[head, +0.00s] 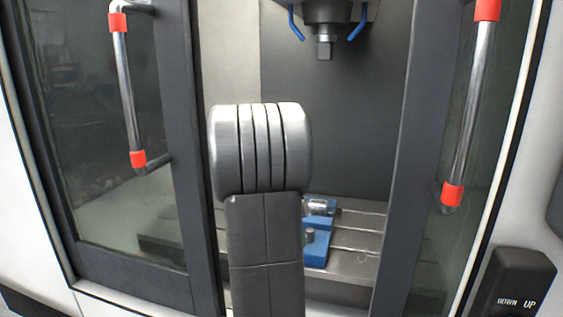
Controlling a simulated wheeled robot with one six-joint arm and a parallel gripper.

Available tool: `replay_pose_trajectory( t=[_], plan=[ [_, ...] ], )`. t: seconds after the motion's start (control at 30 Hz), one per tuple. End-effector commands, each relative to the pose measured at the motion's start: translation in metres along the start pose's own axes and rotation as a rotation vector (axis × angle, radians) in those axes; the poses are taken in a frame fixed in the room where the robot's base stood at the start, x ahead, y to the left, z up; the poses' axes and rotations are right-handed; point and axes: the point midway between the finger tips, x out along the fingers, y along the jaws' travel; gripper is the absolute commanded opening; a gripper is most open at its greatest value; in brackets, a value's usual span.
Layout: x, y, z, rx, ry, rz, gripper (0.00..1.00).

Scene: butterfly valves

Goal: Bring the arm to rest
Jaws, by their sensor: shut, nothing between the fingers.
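My own arm stands upright in the middle of the head view, a dark grey link topped by a lighter ribbed joint. My gripper does not show; it is either behind the arm or outside the picture. No butterfly valve can be made out.
A machine stands ahead, with a gap between its left door (187,150) and right door (403,150). Door handles (125,85) (470,100) stick out on both sides. Inside are a spindle (324,40), a slotted bed (355,240) and a blue vise (317,240), partly hidden by my arm. A dark switch box (515,283) is at lower right.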

Motion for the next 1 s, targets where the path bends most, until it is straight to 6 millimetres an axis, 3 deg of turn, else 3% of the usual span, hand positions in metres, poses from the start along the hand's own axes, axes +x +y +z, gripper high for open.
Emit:
replay_pose_trajectory(
  t=[0.47, 0.9, 1.0],
  plan=[
    [-0.088, -0.005, 0.002, 0.04, 0.001, 0.012, 0.0],
    [-0.002, 0.0, 0.001, 0.038, 0.005, 0.019, 0.0],
    [0.003, 0.002, -0.002, -0.034, -0.002, -0.014, 0.0]
  ],
)
